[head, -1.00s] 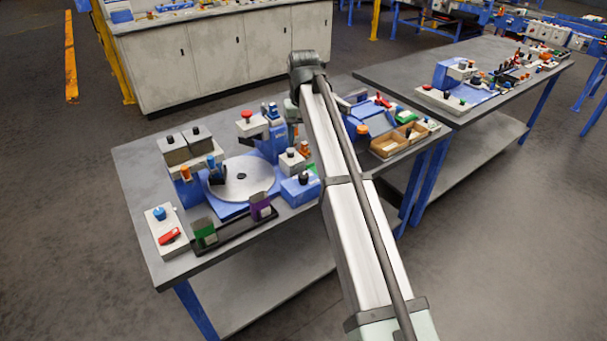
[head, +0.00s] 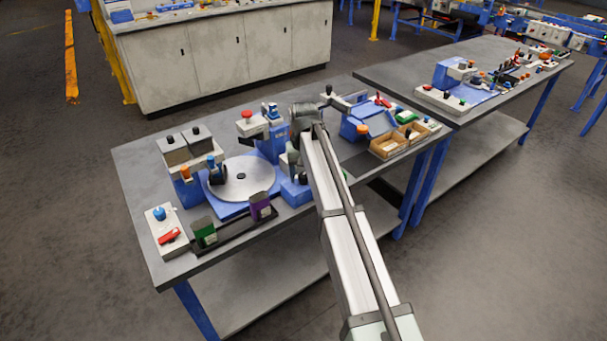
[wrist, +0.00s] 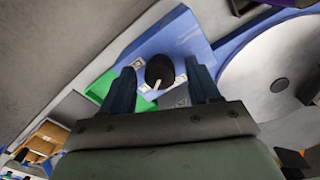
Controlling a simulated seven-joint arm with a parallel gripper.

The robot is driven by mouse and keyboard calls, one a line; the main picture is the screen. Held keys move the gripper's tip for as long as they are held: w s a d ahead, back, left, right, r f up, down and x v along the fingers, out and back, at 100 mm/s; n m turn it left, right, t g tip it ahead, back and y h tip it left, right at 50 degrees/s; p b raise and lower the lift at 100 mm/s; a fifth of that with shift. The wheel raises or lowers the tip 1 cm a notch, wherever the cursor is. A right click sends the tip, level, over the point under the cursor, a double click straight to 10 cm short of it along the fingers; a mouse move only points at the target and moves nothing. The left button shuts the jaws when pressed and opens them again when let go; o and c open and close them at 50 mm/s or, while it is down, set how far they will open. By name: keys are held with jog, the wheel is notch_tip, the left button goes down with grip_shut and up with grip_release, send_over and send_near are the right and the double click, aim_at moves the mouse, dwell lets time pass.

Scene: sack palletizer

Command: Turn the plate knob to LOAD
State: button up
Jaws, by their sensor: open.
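The plate knob (wrist: 160,71) is a round black knob with a white pointer line, on top of a blue box (wrist: 183,36). Small pale labels, too small to read, sit around it. In the wrist view my gripper (wrist: 161,84) is open, with one dark finger on each side of the knob. I cannot tell whether the fingers touch it. The pointer faces the lower left of the picture. In the head view the blue box (head: 294,195) stands at the table's front edge, and my arm hides the gripper and part of the box.
The round plate (head: 241,180) lies left of the box; it is close on the right in the wrist view (wrist: 285,75). A green part (wrist: 98,88) lies beside the box. A dark rack (head: 235,232) with green and purple holders stands in front. Wooden bins (head: 388,147) are to the right.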

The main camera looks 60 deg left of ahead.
jog(key=shift+f, duration=0.2)
jog(key=c, duration=1)
jog(key=shift+c, duration=0.2)
jog(key=n, duration=0.5)
jog(key=shift+n, duration=0.4)
jog(key=n, duration=0.6)
